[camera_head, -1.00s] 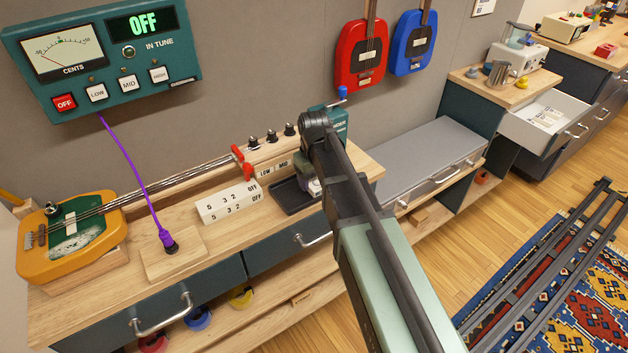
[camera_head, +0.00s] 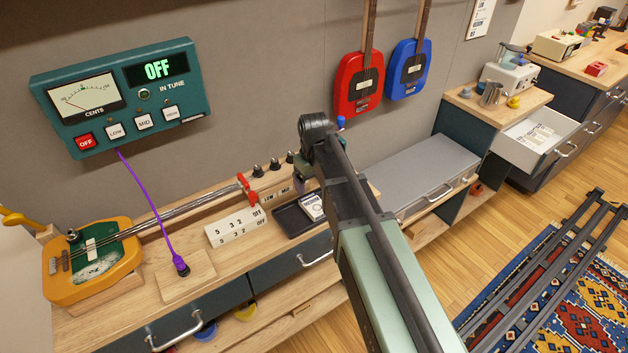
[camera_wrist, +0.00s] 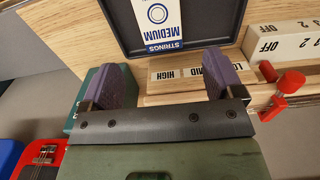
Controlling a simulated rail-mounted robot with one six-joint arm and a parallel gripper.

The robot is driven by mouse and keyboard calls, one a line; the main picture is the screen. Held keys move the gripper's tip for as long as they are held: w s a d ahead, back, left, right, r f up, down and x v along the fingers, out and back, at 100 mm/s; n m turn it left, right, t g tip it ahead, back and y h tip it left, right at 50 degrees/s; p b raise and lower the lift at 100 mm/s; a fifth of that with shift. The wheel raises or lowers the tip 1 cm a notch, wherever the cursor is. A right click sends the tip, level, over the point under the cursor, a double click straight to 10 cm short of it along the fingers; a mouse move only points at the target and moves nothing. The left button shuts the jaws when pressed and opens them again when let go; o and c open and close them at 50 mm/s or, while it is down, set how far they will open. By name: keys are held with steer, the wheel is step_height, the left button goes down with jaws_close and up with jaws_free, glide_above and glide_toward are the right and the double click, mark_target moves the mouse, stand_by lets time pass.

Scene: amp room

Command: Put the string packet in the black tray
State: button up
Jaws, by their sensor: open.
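The string packet (camera_wrist: 158,22), a white and blue card marked "MEDIUM STRINGS", lies in the black tray (camera_wrist: 215,25) in the wrist view. In the head view, the packet (camera_head: 313,207) lies at the right part of the black tray (camera_head: 291,222), on the wooden bench. My gripper (camera_wrist: 165,78) is open, its two purple-padded fingers apart with nothing between them. It is above the bench, near the tray's edge and apart from the packet. In the head view my arm hides most of the gripper and the tray's right end.
A yellow guitar body (camera_head: 92,262) and purple cable (camera_head: 145,195) are further left. A grey-topped cabinet (camera_head: 425,172) is right.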

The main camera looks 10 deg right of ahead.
steer(key=s+r+m+p, duration=0.1)
steer(key=s+m, duration=0.3)
steer(key=s, duration=1.3)
steer(key=shift+r, duration=0.9)
steer(key=shift+c, duration=0.2)
